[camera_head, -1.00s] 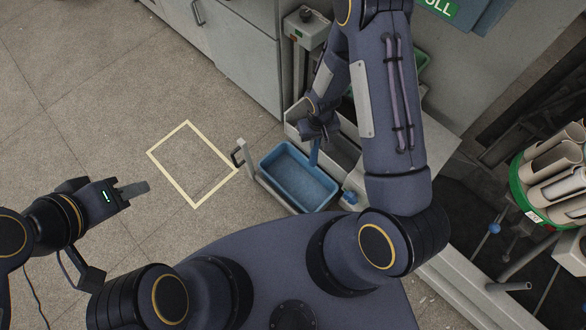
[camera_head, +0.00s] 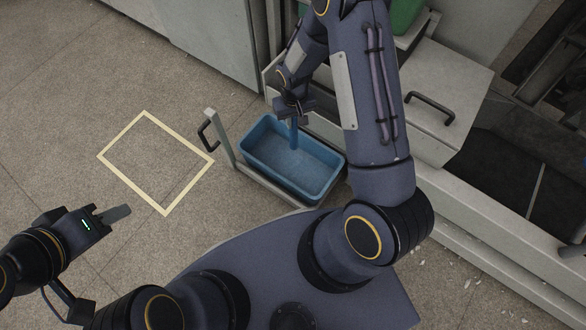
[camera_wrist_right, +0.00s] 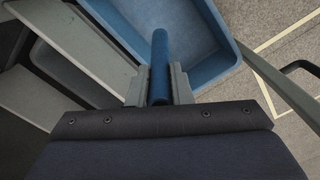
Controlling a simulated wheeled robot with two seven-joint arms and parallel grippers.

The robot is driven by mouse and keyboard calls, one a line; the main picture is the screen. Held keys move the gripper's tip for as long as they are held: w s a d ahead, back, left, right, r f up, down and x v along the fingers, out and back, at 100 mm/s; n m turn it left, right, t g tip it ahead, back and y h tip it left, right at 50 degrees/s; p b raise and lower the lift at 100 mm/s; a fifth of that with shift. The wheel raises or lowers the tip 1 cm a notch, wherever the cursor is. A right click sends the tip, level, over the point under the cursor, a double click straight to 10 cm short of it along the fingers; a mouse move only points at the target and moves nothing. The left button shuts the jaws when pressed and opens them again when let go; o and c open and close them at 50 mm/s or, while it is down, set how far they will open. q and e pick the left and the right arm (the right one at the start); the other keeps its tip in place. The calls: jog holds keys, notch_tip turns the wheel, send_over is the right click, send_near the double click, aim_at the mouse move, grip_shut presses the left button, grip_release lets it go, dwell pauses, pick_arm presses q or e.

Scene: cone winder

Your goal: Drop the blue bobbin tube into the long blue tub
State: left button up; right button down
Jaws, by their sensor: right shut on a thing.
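The blue bobbin tube (camera_head: 294,132) hangs from my right gripper (camera_head: 293,112), over the far side of the long blue tub. In the right wrist view the tube (camera_wrist_right: 159,62) sits between the two fingers of my right gripper (camera_wrist_right: 159,86), which is shut on it. The long blue tub (camera_head: 318,187) stands open on a low frame in front of my base, and its inside looks empty. It also shows in the right wrist view (camera_wrist_right: 221,65), beyond the tube. My left gripper (camera_head: 115,214) is over the floor at left, away from the tub; its finger gap is unclear.
A handle post (camera_head: 216,138) rises at the tub's left end. A yellow outlined square (camera_head: 164,213) marks clear floor to the left. A grey cabinet (camera_head: 205,40) stands behind. A grey box with a black handle (camera_head: 432,107) is to the right.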

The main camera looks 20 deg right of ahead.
aim_at(294, 131)
jog(key=shift+f+b, duration=2.15)
jog(key=shift+f, duration=0.95)
jog(key=c, duration=1.2)
grip_release()
jog(key=shift+c, duration=0.2)
notch_tip(294, 131, up, 7)
jog(key=p, duration=0.3)
jog(key=shift+r, duration=0.5)
